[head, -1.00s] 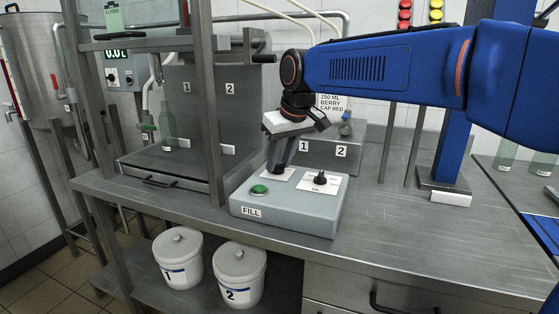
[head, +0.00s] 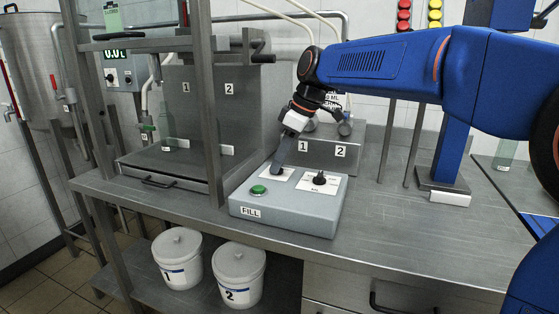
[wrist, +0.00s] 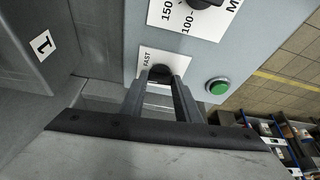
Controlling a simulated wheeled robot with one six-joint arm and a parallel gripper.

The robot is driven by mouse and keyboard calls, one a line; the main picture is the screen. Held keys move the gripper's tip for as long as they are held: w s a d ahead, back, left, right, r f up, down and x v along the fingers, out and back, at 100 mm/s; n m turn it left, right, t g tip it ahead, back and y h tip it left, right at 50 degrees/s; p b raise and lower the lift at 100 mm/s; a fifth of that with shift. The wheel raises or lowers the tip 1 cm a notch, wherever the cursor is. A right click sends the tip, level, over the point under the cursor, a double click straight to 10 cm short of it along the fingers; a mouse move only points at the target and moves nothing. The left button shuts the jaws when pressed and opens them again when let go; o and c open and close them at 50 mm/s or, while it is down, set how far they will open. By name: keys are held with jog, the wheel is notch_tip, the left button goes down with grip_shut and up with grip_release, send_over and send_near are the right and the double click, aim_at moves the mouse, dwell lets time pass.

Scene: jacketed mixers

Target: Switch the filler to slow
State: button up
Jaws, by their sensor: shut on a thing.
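The grey filler box (head: 300,215) marked FILL stands on the steel bench, with a green button (head: 258,190), a selector knob on a white plate (head: 270,174) and a second black knob (head: 319,178). My gripper (head: 277,170) reaches down, tilted, to the selector knob. In the wrist view its two fingers are shut on the dark selector knob (wrist: 160,73), beside a plate (wrist: 147,58) reading FAST. Any slow label and the knob's exact pointing are hidden by my gripper.
The second knob's scale (wrist: 185,17) and the green button (wrist: 217,87) lie close to my fingers. A steel upright (head: 208,110) stands left of the box. Bench (head: 400,230) to the right is clear. Lidded buckets 1 (head: 180,262) and 2 (head: 238,278) stand below.

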jog(key=n, duration=0.2)
jog(key=n+g, duration=0.1)
jog(key=n, duration=0.1)
jog(key=n+g, duration=0.1)
jog(key=shift+w+n, duration=0.25)
jog(key=shift+n, duration=0.15)
dwell(0.4)
jog(key=o, duration=1)
jog(key=shift+o, duration=0.2)
jog(key=v, duration=1.7)
jog(key=shift+w+r, duration=0.25)
jog(key=shift+w, duration=0.05)
